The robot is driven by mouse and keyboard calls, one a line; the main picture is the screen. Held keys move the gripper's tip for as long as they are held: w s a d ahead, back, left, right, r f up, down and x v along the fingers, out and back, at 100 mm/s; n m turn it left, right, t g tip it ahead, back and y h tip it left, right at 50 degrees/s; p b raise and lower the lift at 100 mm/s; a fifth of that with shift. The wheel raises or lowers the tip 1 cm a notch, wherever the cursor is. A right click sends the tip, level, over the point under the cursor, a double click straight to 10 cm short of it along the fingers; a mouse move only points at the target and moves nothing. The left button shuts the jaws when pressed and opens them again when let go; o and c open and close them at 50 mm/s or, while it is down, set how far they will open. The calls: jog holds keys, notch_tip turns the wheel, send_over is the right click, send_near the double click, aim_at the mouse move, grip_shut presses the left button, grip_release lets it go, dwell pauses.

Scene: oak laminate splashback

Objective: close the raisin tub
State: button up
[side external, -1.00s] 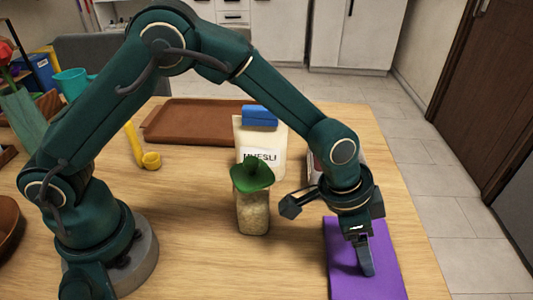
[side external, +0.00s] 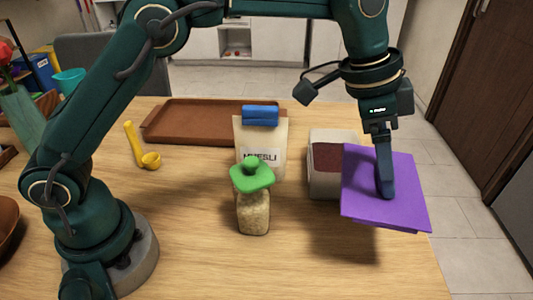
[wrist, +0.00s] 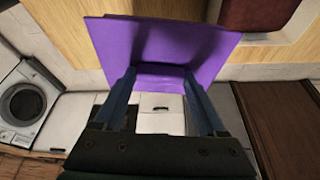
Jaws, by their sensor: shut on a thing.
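My gripper (side external: 385,188) is shut on a flat, square purple lid (side external: 408,205) and holds it above the table's right side. In the wrist view the purple lid (wrist: 160,45) shows beyond the two fingers (wrist: 160,78). The raisin tub (side external: 323,187) is a pale, squarish container with an open top and dark red contents. It stands on the table just left of the lid, which hides part of its right side. The tub's dark red contents (wrist: 258,12) also show at the top right of the wrist view.
A muesli bag (side external: 262,145) with a blue clip stands left of the tub. In front of it is a jar of pale grains (side external: 253,214) with a green lid. A brown tray (side external: 195,122) and a yellow scoop (side external: 136,145) lie further left. The front middle table is clear.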

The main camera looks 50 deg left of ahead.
jog(key=w+a+n, duration=0.2)
jog(key=w+a, duration=0.6)
jog(key=a, duration=0.6)
jog(key=shift+t, duration=0.4)
jog(key=shift+w+d+f, duration=0.1)
jog(key=shift+d+f, duration=0.05)
jog(key=shift+f, duration=0.95)
jog(key=shift+w+d+f, duration=0.1)
jog(key=shift+f, duration=1)
jog(key=shift+f, duration=0.8)
jog(key=o, duration=1.3)
jog(key=shift+c, duration=0.2)
notch_tip(320, 180, up, 7)
